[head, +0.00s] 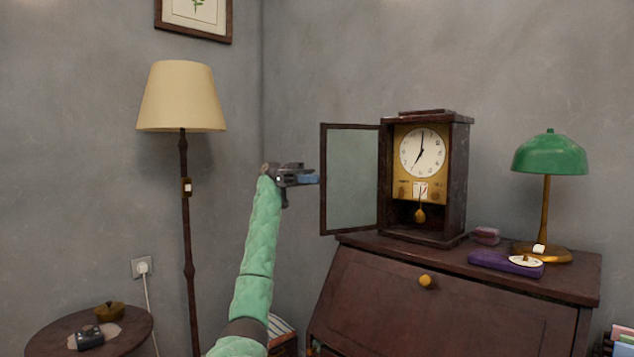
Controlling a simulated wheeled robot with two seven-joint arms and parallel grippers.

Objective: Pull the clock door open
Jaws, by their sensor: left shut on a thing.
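The wooden clock (455,180) stands on top of the dark desk, with its white dial (423,153) and brass pendulum in plain view. Its glazed clock door (352,185) is swung wide open to the left. My left gripper (312,180) is at the free left edge of the door frame, about mid-height, shut on the door. The fingertips are small and their exact hold on the edge is hard to make out. My right gripper is not in the picture.
The desk (400,310) has a closed slanted front with a round knob (425,281). A green lamp (549,160), a purple case (505,264) and a small pink box (487,236) stand right of the clock. A floor lamp (182,100) and a round side table (45,340) are at left.

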